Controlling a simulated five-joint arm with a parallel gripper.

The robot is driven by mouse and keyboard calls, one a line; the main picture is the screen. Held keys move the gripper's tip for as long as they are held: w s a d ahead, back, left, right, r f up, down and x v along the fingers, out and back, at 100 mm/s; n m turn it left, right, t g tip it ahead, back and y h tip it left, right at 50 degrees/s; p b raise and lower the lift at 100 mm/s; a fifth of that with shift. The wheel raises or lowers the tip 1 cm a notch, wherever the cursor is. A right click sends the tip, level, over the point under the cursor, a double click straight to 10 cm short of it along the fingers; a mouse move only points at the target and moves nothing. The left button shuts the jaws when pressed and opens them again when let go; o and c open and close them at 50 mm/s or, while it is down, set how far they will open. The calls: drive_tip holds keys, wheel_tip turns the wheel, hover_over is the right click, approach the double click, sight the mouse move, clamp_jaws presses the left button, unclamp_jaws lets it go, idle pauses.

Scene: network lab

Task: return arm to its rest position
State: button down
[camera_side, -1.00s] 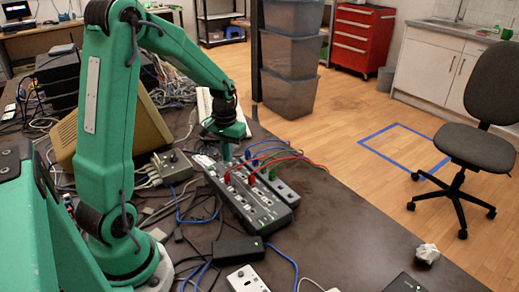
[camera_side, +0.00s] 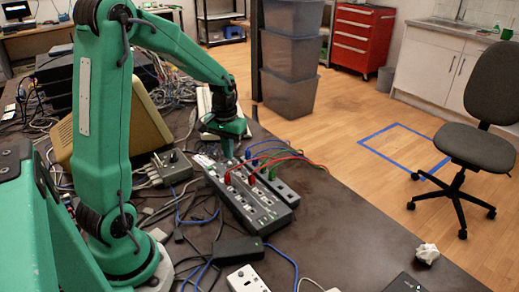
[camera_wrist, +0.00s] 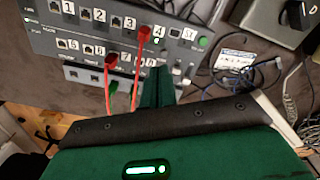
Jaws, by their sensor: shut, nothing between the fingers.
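My gripper (camera_side: 227,156) is over the back-left end of the dark network panel (camera_side: 262,211) in the side view. In the wrist view my gripper (camera_wrist: 157,85) shows as narrow green fingers held together, with nothing between them. The panel (camera_wrist: 60,27) there has numbered ports, and the fingertips overlap its edge in the picture; I cannot tell whether they touch it. A red plug (camera_wrist: 144,35) and another red plug (camera_wrist: 113,60) are in the panel, left of my fingers. My arm is bent forward over the table.
Blue, red and green cables loop over the panel's right side. Tangled cables, a grey box (camera_side: 172,167) and a beige case (camera_side: 150,130) crowd the left. A black adapter (camera_side: 238,250) and white socket strip (camera_side: 247,279) lie in front.

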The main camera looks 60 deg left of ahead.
drive_tip(key=s+d+r+m+t, duration=0.5)
drive_tip(key=s+d+r, duration=0.7)
drive_tip(key=d, duration=0.4)
drive_tip(key=shift+s+d+r+m, duration=0.15)
drive_tip(key=shift+r+m, duration=0.25)
drive_tip(key=shift+r, duration=0.45)
drive_tip(key=c, duration=2.2)
unclamp_jaws()
